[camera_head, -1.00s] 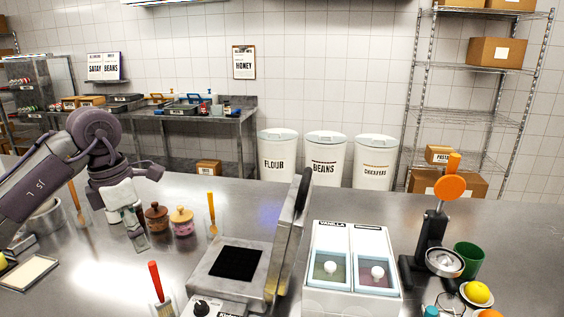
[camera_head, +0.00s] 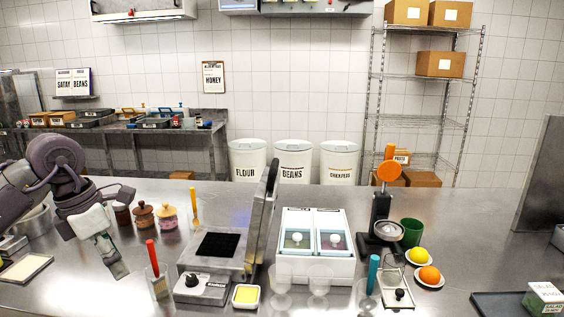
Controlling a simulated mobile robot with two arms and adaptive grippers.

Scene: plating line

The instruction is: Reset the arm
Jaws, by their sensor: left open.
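My left arm comes in from the left of the head view. Its left gripper (camera_head: 117,266) points down over the steel counter (camera_head: 90,296), open, with nothing seen between its fingers. It hangs left of the red-handled tool and in front of the small lidded jars (camera_head: 144,215). My right gripper does not show.
A waffle iron (camera_head: 217,252) stands open mid-counter, with a red-handled tool (camera_head: 153,262) in a holder at its left. A white two-lid tub (camera_head: 316,262), a juicer (camera_head: 381,215), a lemon (camera_head: 419,256) and an orange (camera_head: 430,275) stand to the right. The counter's right middle is clear.

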